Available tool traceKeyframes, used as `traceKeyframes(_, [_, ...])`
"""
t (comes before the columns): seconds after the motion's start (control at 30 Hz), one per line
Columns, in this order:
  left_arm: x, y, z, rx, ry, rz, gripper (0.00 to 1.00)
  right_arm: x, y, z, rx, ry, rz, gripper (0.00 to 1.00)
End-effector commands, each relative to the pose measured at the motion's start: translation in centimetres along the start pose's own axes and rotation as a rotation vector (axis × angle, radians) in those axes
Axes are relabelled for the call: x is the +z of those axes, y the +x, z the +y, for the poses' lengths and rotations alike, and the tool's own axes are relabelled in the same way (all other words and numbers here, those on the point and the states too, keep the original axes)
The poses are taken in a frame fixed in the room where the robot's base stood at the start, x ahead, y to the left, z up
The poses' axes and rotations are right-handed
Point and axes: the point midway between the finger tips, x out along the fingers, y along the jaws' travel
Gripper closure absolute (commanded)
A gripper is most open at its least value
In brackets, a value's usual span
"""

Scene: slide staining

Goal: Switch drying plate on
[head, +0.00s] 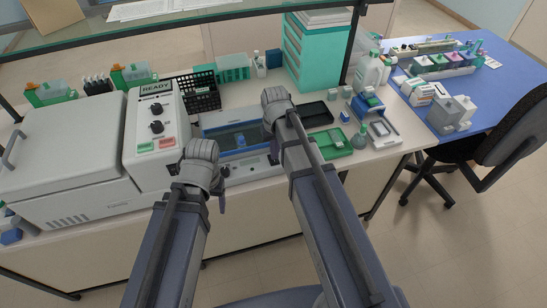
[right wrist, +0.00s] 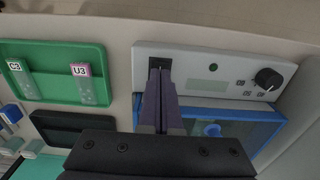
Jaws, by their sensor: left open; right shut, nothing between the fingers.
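The drying plate (head: 228,129) is a pale low unit with a blue-framed top, in the middle of the bench. In the right wrist view its front panel (right wrist: 225,68) carries a black knob (right wrist: 268,78), small buttons, a pale greenish display (right wrist: 206,87) with no readable text, and a black rocker switch (right wrist: 160,63) at one end. My right gripper (right wrist: 160,80) is shut and empty. Its tips are at the switch and partly cover it; contact is unclear. My left gripper (head: 221,203) is open, low by the bench's front edge.
A staining machine reading READY (head: 157,115) stands left of the plate. A green tray (right wrist: 60,48) with slides C3 and U3 lies beside it, near a black tray (head: 317,114). Bottles and racks stand behind. A blue table (head: 490,95) and chair (head: 497,135) are at the right.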

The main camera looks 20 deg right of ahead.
Motion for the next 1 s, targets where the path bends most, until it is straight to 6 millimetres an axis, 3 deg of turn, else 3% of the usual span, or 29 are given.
traceKeyframes(1.0, [-0.1,1.4,0.1,0.000,0.000,0.000,0.31,0.0,1.4,0.0,0.000,0.000,0.000,1.00])
